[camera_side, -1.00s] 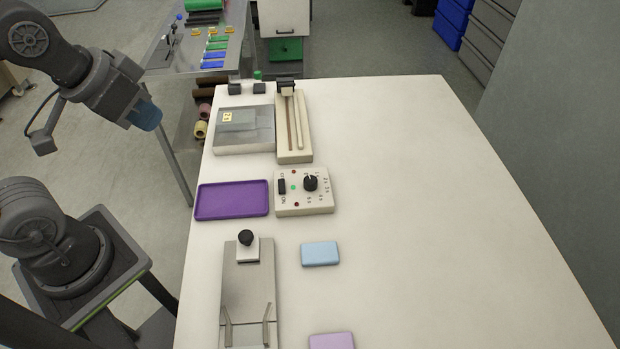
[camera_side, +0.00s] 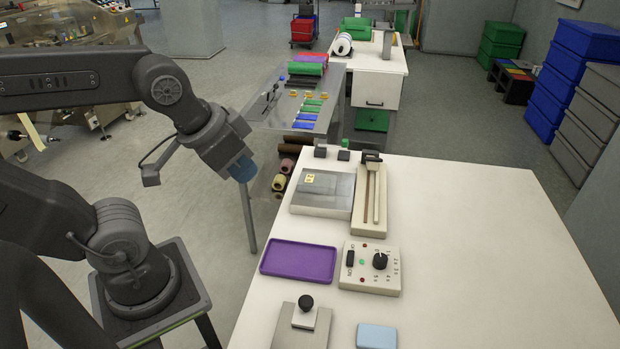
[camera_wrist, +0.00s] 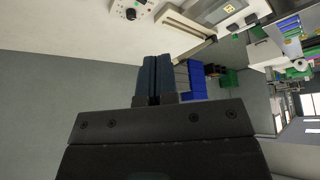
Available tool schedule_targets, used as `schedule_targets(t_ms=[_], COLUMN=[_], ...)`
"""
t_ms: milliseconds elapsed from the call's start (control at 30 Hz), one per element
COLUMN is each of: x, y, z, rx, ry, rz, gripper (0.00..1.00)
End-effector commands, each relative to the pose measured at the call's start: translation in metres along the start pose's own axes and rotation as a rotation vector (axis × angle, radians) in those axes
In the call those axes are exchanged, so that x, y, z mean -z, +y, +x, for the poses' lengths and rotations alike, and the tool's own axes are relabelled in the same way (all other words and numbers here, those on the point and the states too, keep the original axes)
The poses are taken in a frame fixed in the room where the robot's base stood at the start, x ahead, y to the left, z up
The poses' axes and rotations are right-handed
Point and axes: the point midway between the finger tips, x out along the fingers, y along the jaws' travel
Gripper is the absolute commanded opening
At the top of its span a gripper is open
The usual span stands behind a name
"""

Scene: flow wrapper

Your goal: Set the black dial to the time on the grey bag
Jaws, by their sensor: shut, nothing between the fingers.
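The black dial (camera_side: 380,261) is a knob on a cream control box (camera_side: 361,283); it also shows at the top of the wrist view (camera_wrist: 131,14). Its markings are too small to read. The grey bag (camera_side: 330,183) lies flat on a grey metal block, with a yellow label (camera_side: 309,178) whose print I cannot read. My gripper (camera_side: 243,170) hangs beyond the table's left edge, left of the bag and well apart from the dial. Its blue fingers (camera_wrist: 154,78) are together and empty.
A purple tray (camera_side: 298,280) lies left of the control box. A cream sealer with a long arm (camera_side: 371,205) stands behind the box. A black-knobbed press (camera_side: 300,322) and a light blue block (camera_side: 376,337) are nearer. The table's right side is clear.

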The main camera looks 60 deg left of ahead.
Motion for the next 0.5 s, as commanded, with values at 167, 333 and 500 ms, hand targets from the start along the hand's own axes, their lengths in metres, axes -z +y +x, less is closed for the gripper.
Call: schedule_targets(t_ms=[167,333,500], x=[0.0,0.0,0.0066], y=[0.0,0.0,0.0014], z=[0.0,0.0,0.0011], rx=[0.0,0.0,-0.003], ry=[0.0,0.0,-0.014], rz=[0.0,0.0,-0.016], gripper=[0.0,0.0,0.15])
